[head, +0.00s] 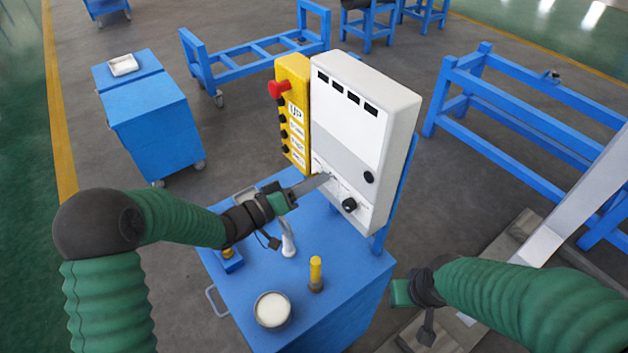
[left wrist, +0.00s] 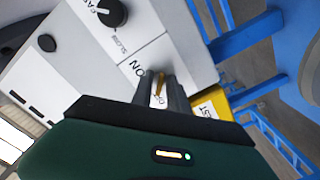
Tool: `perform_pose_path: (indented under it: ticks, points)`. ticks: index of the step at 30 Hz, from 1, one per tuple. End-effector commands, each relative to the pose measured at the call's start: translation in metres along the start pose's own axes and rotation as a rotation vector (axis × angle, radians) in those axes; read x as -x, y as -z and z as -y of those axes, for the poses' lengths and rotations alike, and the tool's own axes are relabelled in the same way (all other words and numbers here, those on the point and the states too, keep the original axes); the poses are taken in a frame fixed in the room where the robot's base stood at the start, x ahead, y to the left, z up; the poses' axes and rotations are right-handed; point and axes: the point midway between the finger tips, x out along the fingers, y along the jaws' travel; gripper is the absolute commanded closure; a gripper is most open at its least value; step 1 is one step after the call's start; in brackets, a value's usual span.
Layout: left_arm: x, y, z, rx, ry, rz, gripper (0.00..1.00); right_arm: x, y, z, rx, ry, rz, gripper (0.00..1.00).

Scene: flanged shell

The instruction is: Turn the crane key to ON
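The control box (head: 360,130) is white and stands upright on the blue cart. In the left wrist view, a small brass-coloured key (left wrist: 159,84) sits on the white panel (left wrist: 150,50) beside the word ON, with another label partly hidden behind it. My left gripper (head: 325,179) reaches the lower part of the panel in the head view and hides the key there. In the left wrist view its two dark fingers (left wrist: 163,88) stand on either side of the key, with a narrow gap showing. My right gripper (head: 426,328) hangs low at the right, away from the box; its opening is unclear.
A black knob (head: 349,204), labelled SLOW and FAST, sits close right of my left gripper. A yellow button box (head: 292,115) with a red button adjoins the panel. The blue cart (head: 330,285) carries a cup (head: 272,310) and a yellow-topped post (head: 316,270).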

Motion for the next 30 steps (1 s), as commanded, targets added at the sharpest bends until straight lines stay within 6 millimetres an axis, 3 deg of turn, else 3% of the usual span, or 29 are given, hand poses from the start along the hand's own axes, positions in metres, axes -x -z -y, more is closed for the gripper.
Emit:
perform_pose_path:
  ticks: [3, 17, 30]
  points:
    - [0.000, 0.000, 0.000, 0.000, -0.001, 0.000, 1.00, 0.000, 0.000, 0.000, 0.000, 0.000, 0.000, 0.64]
    - [0.003, 0.001, 0.002, -0.039, 0.002, -0.004, 1.00, -0.003, -0.001, 0.000, 0.000, 0.000, 0.000, 0.64]
    - [0.005, 0.001, 0.004, -0.344, 0.005, -0.006, 1.00, -0.025, -0.006, 0.000, 0.000, 0.000, 0.000, 0.64]
